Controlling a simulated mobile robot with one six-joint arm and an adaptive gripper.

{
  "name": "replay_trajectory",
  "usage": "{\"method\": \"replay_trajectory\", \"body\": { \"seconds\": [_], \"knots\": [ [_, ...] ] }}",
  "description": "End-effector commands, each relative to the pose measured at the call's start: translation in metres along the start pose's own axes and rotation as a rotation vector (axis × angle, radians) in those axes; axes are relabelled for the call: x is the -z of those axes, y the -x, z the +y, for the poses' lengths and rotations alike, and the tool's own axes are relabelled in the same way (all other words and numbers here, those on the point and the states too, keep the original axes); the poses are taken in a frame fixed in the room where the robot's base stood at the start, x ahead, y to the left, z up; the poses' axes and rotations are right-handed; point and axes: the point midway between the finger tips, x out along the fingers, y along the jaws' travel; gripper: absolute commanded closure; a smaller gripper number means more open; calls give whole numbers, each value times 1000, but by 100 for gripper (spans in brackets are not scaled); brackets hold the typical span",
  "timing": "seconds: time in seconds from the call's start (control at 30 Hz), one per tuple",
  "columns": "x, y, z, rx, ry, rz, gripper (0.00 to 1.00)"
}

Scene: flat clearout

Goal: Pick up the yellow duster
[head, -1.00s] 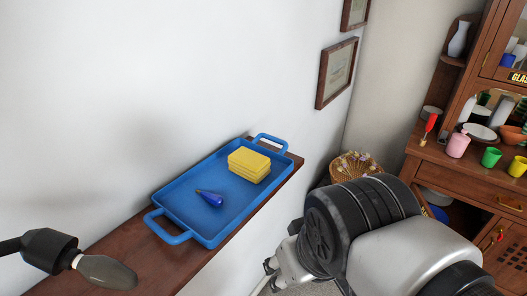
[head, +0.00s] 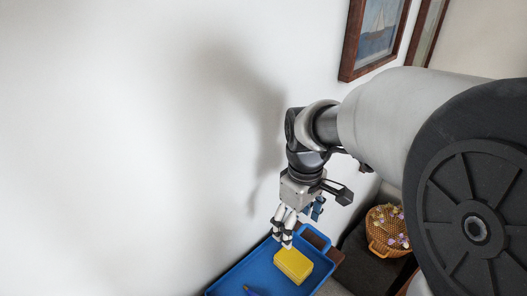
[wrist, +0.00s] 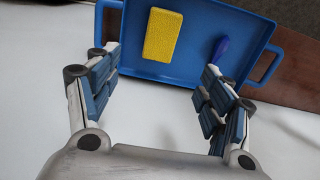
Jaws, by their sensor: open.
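The yellow duster (head: 293,265) is a folded yellow block lying in the blue tray (head: 239,276) on the narrow wooden shelf. In the wrist view the duster (wrist: 163,35) lies beyond my fingers, left of centre, and the tray (wrist: 188,74) spans the top. My gripper (head: 283,240) is above the tray's far end, just up and left of the duster. In the wrist view my gripper (wrist: 160,80) is open with nothing between its fingers. The fingers are apart from the duster.
A dark blue object (head: 250,291) lies in the tray near the duster; it also shows in the wrist view (wrist: 220,49). The white wall (head: 130,140) rises close behind the tray. Framed pictures (head: 375,35) hang above. A wicker basket (head: 388,229) stands to the right.

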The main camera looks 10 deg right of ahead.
Motion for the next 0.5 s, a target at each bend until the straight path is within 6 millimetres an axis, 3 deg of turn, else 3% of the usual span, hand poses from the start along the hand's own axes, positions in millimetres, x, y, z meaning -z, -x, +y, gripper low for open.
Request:
{"method": "replay_trajectory", "body": {
  "seconds": [0.3, 0.5],
  "knots": [
    [-2, -73, -1, 4, -1, -5, 27],
    [-2, -104, -1, 2, -2, -3, 27]
  ]
}}
